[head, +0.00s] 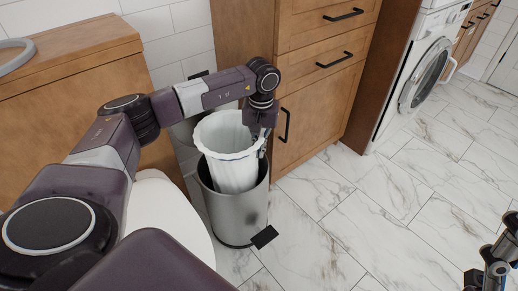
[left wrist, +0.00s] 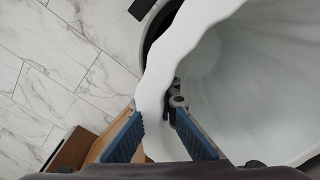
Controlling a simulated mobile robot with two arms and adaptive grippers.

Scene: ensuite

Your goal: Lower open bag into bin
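The open white bag (head: 232,172) stands upright with a wide round mouth. Its lower part is inside the grey metal bin (head: 238,217) and its upper part rises above the bin's rim. My left gripper (head: 262,143) is at the right side of the bag's mouth. The bag's bottom is hidden in the bin. Part of my right gripper (head: 490,272) shows at the lower right edge; its fingers are unclear.
A wooden cabinet (head: 300,95) with dark handles stands just behind and right of the bin. A white toilet (head: 168,215) is close on the left. The bin's black pedal (head: 264,237) points forward. A washing machine (head: 420,75) stands farther right. The marble-tiled floor (head: 370,215) is clear.

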